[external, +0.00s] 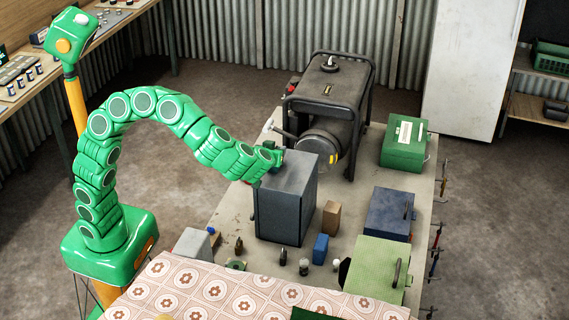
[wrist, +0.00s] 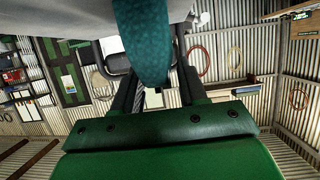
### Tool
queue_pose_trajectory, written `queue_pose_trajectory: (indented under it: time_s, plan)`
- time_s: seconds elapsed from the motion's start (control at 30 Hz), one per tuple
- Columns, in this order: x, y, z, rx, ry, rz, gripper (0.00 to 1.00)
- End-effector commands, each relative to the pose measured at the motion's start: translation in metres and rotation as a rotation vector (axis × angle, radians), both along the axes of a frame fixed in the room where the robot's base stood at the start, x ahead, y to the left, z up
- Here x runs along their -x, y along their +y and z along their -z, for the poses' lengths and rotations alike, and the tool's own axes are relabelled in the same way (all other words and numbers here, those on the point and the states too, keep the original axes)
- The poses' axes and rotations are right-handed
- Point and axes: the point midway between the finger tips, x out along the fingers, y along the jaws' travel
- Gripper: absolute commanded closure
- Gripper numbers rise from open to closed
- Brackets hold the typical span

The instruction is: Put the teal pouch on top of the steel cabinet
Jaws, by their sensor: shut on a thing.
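The teal pouch (wrist: 143,40) shows in the wrist view as a rounded teal shape between the fingers. My gripper (external: 271,157) is shut on it, at the top left edge of the grey-blue steel cabinet (external: 286,205) in the external view. That cabinet stands upright in the middle of the workbench, with a flat, bare top. In the external view the pouch is mostly hidden by my gripper, and I cannot tell whether it touches the cabinet top.
A dark generator (external: 328,105) stands behind the cabinet. A green box (external: 404,145), a navy box (external: 389,213) and a light green case (external: 376,268) line the right side. A tan block (external: 331,217), a blue block (external: 320,248) and small items stand in front.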

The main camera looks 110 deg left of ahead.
Motion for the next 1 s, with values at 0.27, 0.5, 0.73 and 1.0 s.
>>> queue_pose_trajectory:
  time_s: [0.27,0.5,0.73,1.0]
  plan:
    - [0.000,0.000,0.003,0.000,0.000,-0.001,0.44]
    - [0.000,0.000,0.003,0.000,0.000,-0.001,0.32]
    - [0.000,-0.002,-0.001,-0.001,0.000,0.000,0.32]
    - [-0.001,-0.027,-0.010,0.001,0.000,0.002,0.32]
